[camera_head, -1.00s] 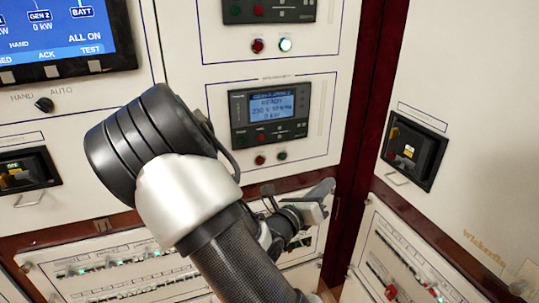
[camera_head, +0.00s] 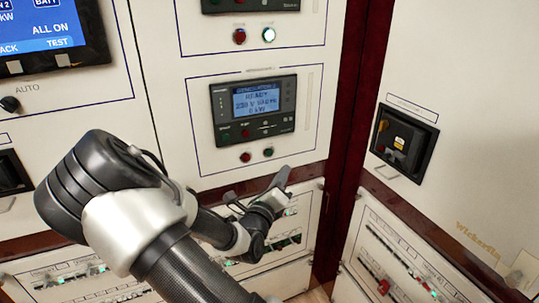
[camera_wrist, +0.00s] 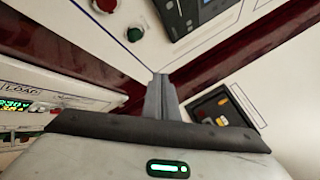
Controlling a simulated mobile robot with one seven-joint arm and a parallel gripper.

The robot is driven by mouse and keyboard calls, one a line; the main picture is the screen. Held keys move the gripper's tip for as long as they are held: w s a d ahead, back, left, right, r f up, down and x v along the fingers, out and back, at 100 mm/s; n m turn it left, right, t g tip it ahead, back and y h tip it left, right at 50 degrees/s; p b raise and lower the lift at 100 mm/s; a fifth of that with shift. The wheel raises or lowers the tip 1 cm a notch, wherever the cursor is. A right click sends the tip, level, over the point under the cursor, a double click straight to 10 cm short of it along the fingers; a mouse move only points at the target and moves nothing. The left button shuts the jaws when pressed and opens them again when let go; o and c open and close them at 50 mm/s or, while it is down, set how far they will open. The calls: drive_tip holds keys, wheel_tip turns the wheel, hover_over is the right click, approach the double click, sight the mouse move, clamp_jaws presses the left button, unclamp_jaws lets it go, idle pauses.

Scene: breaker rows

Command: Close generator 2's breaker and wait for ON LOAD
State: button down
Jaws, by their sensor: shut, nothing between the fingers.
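The generator 2 controller (camera_head: 254,108) is on the middle panel in the head view. Its lit screen reads READY, 230 V, 50 Hz and 0 kW. Below it are a red button (camera_head: 245,157) and a green button (camera_head: 268,152). A black recessed breaker (camera_head: 404,143) is on the right-hand panel; its label is too small to read. It also shows in the wrist view (camera_wrist: 222,108), right of my fingers. My gripper (camera_head: 286,174) is shut and empty, below and right of the green button, apart from the breaker. The wrist view shows the fingers (camera_wrist: 161,82) together.
A dark red frame post (camera_head: 350,130) stands between the middle and right panels. Rows of small switches (camera_head: 380,286) sit low on both. A blue screen (camera_head: 40,28) is at upper left. Another red and white button pair (camera_head: 254,35) is higher up.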

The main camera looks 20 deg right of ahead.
sight(269, 153)
drive_tip(key=shift+w+a+b, duration=0.15)
drive_tip(key=shift+w+b, duration=0.25)
drive_tip(key=shift+w, duration=3.3)
drive_tip(key=shift+w+p, duration=0.35)
drive_tip(key=shift+w, duration=0.05)
drive_tip(key=shift+w, duration=0.4)
drive_tip(key=shift+s+p, duration=0.1)
drive_tip(key=shift+p, duration=0.2)
drive_tip(key=shift+s+p, duration=0.4)
drive_tip(key=shift+s, duration=0.35)
